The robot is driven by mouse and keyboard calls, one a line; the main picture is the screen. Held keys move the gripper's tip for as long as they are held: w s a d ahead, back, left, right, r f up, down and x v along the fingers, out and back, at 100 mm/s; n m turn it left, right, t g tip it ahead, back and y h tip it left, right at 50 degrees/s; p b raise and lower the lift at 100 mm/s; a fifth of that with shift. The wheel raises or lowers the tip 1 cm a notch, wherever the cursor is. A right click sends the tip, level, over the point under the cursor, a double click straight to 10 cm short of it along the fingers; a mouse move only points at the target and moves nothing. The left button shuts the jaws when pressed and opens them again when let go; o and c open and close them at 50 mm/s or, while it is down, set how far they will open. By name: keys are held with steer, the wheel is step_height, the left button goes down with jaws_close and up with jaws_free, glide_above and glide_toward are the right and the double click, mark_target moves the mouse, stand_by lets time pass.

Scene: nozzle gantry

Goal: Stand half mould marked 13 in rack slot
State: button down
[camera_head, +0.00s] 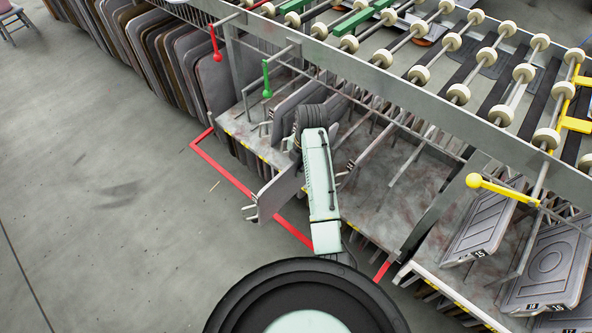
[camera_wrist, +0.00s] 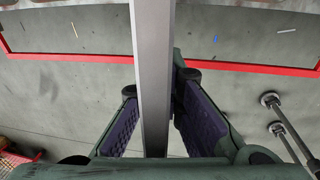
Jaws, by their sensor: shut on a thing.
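My gripper (camera_wrist: 157,100) is shut on a grey flat half mould (camera_wrist: 152,60), seen edge-on between the two purple-padded fingers in the wrist view. In the head view the held half mould (camera_head: 279,193) stands roughly upright at the front edge of the rack (camera_head: 370,205), left of my arm, partly over the floor. My arm hides the fingers there. No number can be read on the held plate. The rack has thin rods (camera_head: 408,160) dividing its slots, with open slots right of my arm.
Another plate (camera_head: 292,104) stands in the rack behind my wrist. A plate marked 15 (camera_head: 483,225) leans in the bay at right. A roller conveyor (camera_head: 450,70) runs above the rack. Red lines (camera_head: 222,170) mark the floor. Green (camera_head: 266,80) and yellow (camera_head: 474,181) ball-ended handles stick out.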

steer(key=shift+w+d+b, duration=0.8)
steer(key=shift+w+d, duration=0.05)
steer(key=shift+w, duration=0.35)
steer(key=shift+w+d+b, duration=0.75)
steer(key=shift+w+d, duration=0.1)
steer(key=shift+w, duration=0.3)
steer(key=shift+w+d+b, duration=0.8)
steer(key=shift+w+d, duration=0.05)
steer(key=shift+w, duration=0.35)
steer(key=shift+f, duration=0.65)
steer(key=c, duration=1.6)
jaws_free()
steer(key=shift+f, duration=0.1)
steer(key=shift+c, duration=0.2)
steer(key=shift+s+f, duration=0.15)
steer(key=shift+f, duration=0.05)
steer(key=shift+r, duration=0.15)
